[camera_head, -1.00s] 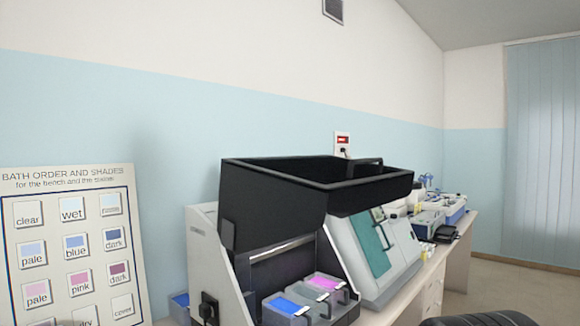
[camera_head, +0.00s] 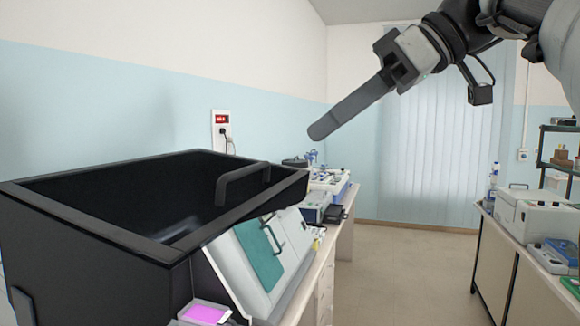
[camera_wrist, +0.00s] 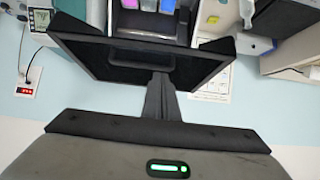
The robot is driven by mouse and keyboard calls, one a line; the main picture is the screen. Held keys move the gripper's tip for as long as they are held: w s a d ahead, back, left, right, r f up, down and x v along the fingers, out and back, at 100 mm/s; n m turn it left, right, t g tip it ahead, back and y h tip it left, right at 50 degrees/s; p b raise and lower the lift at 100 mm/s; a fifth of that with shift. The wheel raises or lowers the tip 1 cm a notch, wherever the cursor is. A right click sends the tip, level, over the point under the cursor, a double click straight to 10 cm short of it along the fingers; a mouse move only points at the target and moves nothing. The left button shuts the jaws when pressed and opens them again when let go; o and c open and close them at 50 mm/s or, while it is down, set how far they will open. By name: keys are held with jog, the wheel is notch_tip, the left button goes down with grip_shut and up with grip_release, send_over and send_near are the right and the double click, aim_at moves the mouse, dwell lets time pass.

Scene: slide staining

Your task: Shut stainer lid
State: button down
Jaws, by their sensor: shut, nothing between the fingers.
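The stainer's black lid (camera_head: 85,268) stands raised in the head view, its hollow side facing up and a bar handle (camera_head: 241,180) at its right edge. A pink bath (camera_head: 205,313) shows below it. My gripper (camera_head: 322,131) is shut and empty, its long grey fingers pointing down and left, above and to the right of the lid. In the wrist view the lid (camera_wrist: 85,54) lies beyond my fingertips (camera_wrist: 161,76), which overlap its near edge in the picture. I cannot tell the gap there, but the head view shows them apart.
A white device with a teal panel (camera_head: 260,255) stands beside the stainer on the left bench. More equipment (camera_head: 325,185) sits farther along it. A right bench holds a white box-shaped device (camera_head: 535,212). Clear floor (camera_head: 410,260) lies between the benches.

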jog(key=b, duration=0.1)
send_over(252, 204)
jog(key=s+d, duration=0.2)
jog(key=d, duration=0.2)
notch_tip(252, 204, down, 6)
jog(key=f, duration=0.3)
jog(key=shift+w+a+f+b, duration=0.3)
jog(key=shift+a+f, duration=0.05)
jog(key=shift+a, duration=0.05)
jog(key=shift+f, duration=0.1)
